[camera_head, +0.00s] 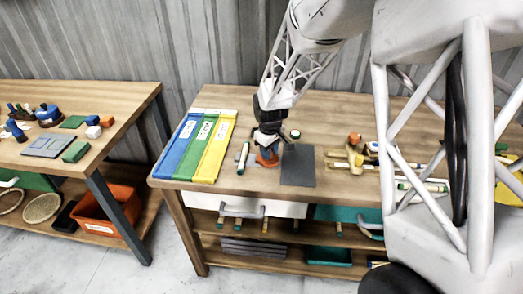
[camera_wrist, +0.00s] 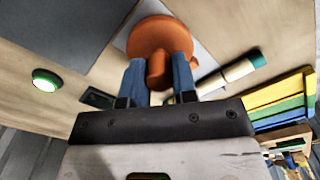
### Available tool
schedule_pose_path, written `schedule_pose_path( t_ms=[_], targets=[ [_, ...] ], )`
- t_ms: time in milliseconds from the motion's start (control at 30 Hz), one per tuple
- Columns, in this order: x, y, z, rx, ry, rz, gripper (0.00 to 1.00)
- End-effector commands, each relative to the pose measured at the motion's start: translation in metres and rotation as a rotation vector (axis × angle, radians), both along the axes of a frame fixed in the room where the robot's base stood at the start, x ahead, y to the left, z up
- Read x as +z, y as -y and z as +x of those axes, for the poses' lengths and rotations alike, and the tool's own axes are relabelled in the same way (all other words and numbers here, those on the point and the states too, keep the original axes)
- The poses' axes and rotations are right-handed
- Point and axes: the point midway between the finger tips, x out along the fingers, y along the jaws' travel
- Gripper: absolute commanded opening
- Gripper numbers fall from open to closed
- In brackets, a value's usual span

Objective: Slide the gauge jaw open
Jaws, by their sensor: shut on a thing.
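My gripper (camera_head: 267,140) is low over the middle of the wooden bench, left of a dark grey sheet. In the wrist view my gripper (camera_wrist: 159,72) has its two blue fingers shut on the upright stub of an orange round-based piece (camera_wrist: 158,38). In the head view the orange piece (camera_head: 266,158) shows under the fingers, partly hidden by them. A brass-coloured fixture (camera_head: 355,155) with an orange knob stands right of the sheet. I cannot tell for sure which of these pieces is the gauge jaw.
A green-and-cream stick (camera_head: 243,157) lies just left of my gripper. The dark grey sheet (camera_head: 298,165) lies to its right. A blue, green and yellow striped board (camera_head: 205,146) is farther left. A small round green-and-white button (camera_head: 295,134) sits behind the sheet.

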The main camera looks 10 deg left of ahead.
Motion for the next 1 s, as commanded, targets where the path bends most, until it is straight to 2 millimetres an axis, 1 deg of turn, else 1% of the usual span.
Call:
schedule_pose_path(
  t_ms=[33, 133, 467, 500, 633, 667, 1000],
  targets=[
    [0.000, 0.008, 0.000, -0.003, 0.000, 0.000, 0.00],
    [0.001, 0.016, 0.000, -0.001, 0.001, 0.001, 0.00],
    [0.000, 0.021, 0.000, -0.001, 0.000, -0.001, 0.00],
    [0.000, 0.021, 0.000, -0.001, 0.000, -0.001, 0.29],
    [0.000, 0.021, 0.000, -0.001, 0.001, -0.001, 0.49],
    [0.000, 0.020, 0.000, -0.001, 0.001, -0.001, 0.52],
    [0.002, 0.019, 0.000, 0.000, 0.001, -0.001, 0.52]
  ],
)
